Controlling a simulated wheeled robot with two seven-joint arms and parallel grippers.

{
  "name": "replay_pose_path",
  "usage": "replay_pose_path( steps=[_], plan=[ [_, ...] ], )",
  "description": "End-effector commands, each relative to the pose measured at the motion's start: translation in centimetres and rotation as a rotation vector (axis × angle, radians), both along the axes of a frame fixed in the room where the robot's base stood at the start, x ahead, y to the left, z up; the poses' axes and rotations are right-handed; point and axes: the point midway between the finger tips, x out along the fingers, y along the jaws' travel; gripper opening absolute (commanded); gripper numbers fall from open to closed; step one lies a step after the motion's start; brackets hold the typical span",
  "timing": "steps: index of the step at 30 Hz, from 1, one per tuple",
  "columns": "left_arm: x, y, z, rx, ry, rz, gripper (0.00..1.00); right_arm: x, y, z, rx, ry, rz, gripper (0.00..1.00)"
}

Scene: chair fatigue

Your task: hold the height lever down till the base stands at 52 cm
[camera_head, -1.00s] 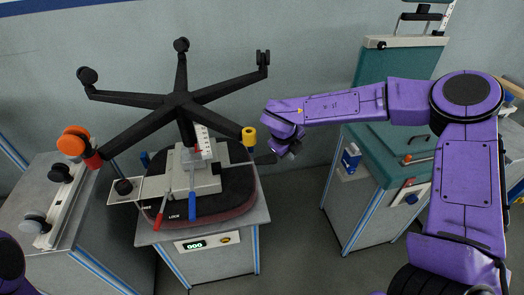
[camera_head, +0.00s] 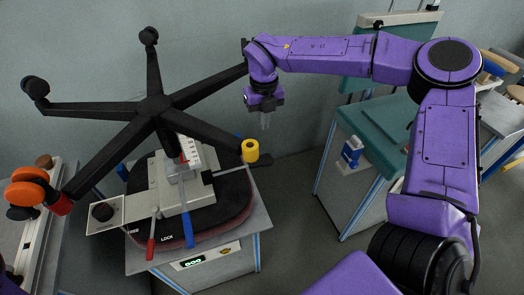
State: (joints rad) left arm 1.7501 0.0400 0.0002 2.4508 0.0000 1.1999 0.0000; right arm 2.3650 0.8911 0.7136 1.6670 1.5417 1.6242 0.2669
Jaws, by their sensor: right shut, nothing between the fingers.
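The upturned black five-legged chair base (camera_head: 155,105) stands on its column over the dark seat (camera_head: 235,195), legs in the air. A white scale (camera_head: 191,152) with a red mark stands by the column; its figures are too small to read. A flat black paddle (camera_head: 262,160), which looks like the height lever, sticks out right of the grey mechanism (camera_head: 160,185). My right gripper (camera_head: 265,125) is shut and empty, pointing down, above the paddle in the picture and apart from it. My left gripper is not in view.
A red-handled lever (camera_head: 151,245) and a blue-handled lever (camera_head: 188,232) hang at the mechanism's front, near the word LOCK. A yellow caster (camera_head: 250,150) tips the leg near the paddle. The stand's display (camera_head: 193,262) seems to read 000. A teal-topped cabinet (camera_head: 372,140) stands right.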

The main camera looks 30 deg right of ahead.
Motion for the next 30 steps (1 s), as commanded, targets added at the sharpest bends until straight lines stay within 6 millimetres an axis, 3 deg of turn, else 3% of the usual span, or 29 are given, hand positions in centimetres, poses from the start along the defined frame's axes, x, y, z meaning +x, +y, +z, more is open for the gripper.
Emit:
replay_pose_path(
  steps=[7,21,30],
  plan=[
    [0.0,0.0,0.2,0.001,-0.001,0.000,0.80,0.0,0.0,-2.1,-0.002,0.006,0.001,0.00],
    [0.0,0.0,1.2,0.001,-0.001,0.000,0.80,-0.1,-0.1,-11.8,-0.002,0.004,0.000,0.00],
    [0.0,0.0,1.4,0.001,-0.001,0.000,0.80,-0.1,-0.1,-14.1,-0.001,0.000,-0.001,0.00]
  ],
)
